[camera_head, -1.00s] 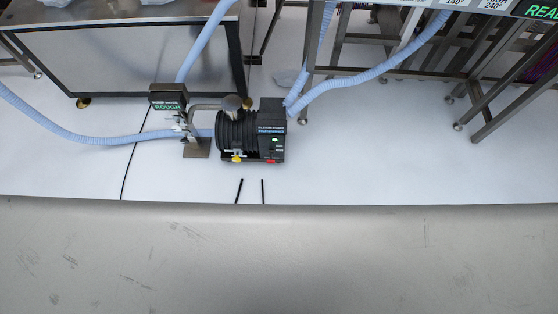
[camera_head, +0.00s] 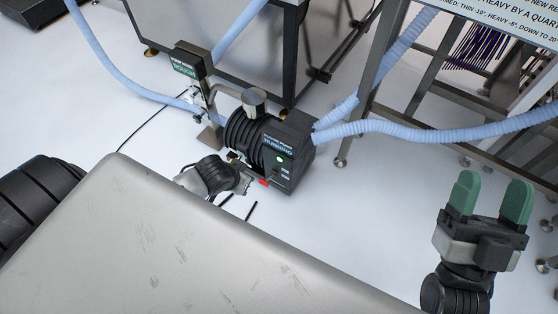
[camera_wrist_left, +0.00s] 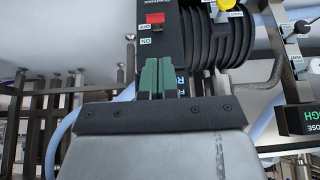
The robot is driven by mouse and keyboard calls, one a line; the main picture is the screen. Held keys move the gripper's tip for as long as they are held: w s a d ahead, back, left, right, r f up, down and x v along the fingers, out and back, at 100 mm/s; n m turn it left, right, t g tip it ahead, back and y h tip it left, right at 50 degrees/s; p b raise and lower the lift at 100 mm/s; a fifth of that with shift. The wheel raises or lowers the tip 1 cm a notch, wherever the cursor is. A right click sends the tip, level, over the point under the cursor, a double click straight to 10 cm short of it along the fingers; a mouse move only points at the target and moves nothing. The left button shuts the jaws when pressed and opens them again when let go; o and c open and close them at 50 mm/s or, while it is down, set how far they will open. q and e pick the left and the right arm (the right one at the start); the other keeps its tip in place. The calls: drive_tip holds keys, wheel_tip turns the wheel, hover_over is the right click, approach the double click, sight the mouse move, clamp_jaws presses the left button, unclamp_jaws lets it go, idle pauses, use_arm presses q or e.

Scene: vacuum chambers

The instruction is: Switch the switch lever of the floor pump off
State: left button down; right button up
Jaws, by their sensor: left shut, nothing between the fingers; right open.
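The floor pump (camera_head: 285,150) is a black ribbed unit on the white floor, with a lit green lamp on its panel. Its red switch lever (camera_head: 263,182) shows low on the front. In the left wrist view the red lever (camera_wrist_left: 155,18) sits just beyond the fingertips, with ON and OFF labels near it. My left gripper (camera_wrist_left: 157,76) is shut and empty, its green fingers together over the pump's body; contact cannot be told. In the head view my left wrist is beside the pump front, fingertips not clear. My right gripper (camera_head: 490,196) is open and empty, far right of the pump.
Blue hoses (camera_head: 430,130) run from the pump to both sides. A valve stand with a ROUGH sign (camera_head: 186,68) stands left of it. Metal frames (camera_head: 380,80) stand behind. A yellow knob (camera_wrist_left: 226,4) is near the lever.

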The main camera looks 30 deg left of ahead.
use_arm(q)
drive_tip(key=shift+w+d+r, duration=0.15)
drive_tip(key=shift+d, duration=0.25)
use_arm(e)
drive_tip(key=shift+s+d+r+t, duration=0.3)
drive_tip(key=shift+s+r, duration=0.15)
drive_tip(key=shift+r, duration=0.2)
